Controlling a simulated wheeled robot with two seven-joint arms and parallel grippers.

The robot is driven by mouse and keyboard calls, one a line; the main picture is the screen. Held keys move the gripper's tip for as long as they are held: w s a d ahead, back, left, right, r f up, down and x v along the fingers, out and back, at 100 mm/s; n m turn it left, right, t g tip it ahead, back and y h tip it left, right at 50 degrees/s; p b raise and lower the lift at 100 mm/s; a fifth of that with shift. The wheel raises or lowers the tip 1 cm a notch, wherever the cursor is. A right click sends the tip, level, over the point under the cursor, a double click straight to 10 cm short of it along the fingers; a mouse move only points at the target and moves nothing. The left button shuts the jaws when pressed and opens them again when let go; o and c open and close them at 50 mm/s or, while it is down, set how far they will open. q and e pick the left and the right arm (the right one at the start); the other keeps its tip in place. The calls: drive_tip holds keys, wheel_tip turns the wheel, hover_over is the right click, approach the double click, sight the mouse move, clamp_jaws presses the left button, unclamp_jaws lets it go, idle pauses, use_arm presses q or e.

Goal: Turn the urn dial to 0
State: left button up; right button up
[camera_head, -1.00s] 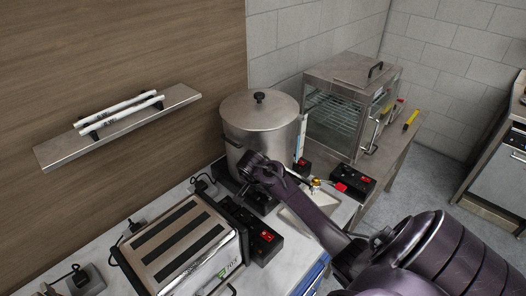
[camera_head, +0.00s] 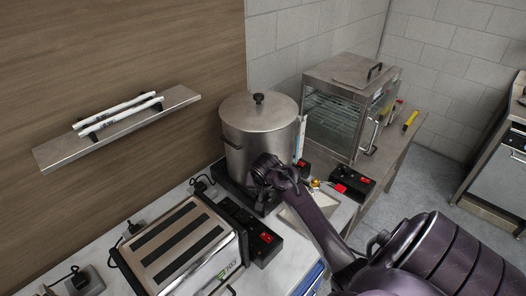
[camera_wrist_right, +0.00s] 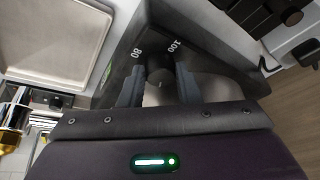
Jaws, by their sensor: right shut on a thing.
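The steel urn (camera_head: 262,128) with a lidded top stands on a black base (camera_head: 232,186) on the counter. Its dark round dial (camera_wrist_right: 158,68) shows in the right wrist view on a black sloped panel, with the printed numbers 80 and 100 beside it. My right gripper (camera_wrist_right: 159,80) is shut on the dial, with one finger on each side of it. In the head view my right gripper (camera_head: 261,172) is at the front of the urn base and hides the dial. The number the dial points at cannot be read. My left gripper is not in view.
A toaster (camera_head: 185,245) stands in front left of the urn, with a black switch box (camera_head: 252,236) beside it. A glass-fronted cabinet (camera_head: 336,118) stands behind right. A tray (camera_head: 298,222) lies close right of the gripper. A wall shelf (camera_head: 60,154) is at left.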

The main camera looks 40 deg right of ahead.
drive_tip(key=n+y, duration=0.1)
drive_tip(key=n, duration=0.3)
drive_tip(key=shift+d+n+t+y, duration=0.1)
drive_tip(key=shift+n+t+y, duration=0.3)
drive_tip(key=shift+d+n+y, duration=0.1)
drive_tip(key=shift+n+y, duration=0.35)
drive_tip(key=shift+n, duration=0.75)
drive_tip(key=shift+d+n+y, duration=0.1)
drive_tip(key=shift+n+y, duration=0.35)
drive_tip(key=shift+n, duration=0.75)
drive_tip(key=shift+s, duration=0.1)
drive_tip(key=o, duration=0.7)
drive_tip(key=v, duration=0.6)
drive_tip(key=shift+r, duration=0.15)
drive_tip(key=shift+s+r, duration=0.35)
drive_tip(key=shift+r, duration=0.25)
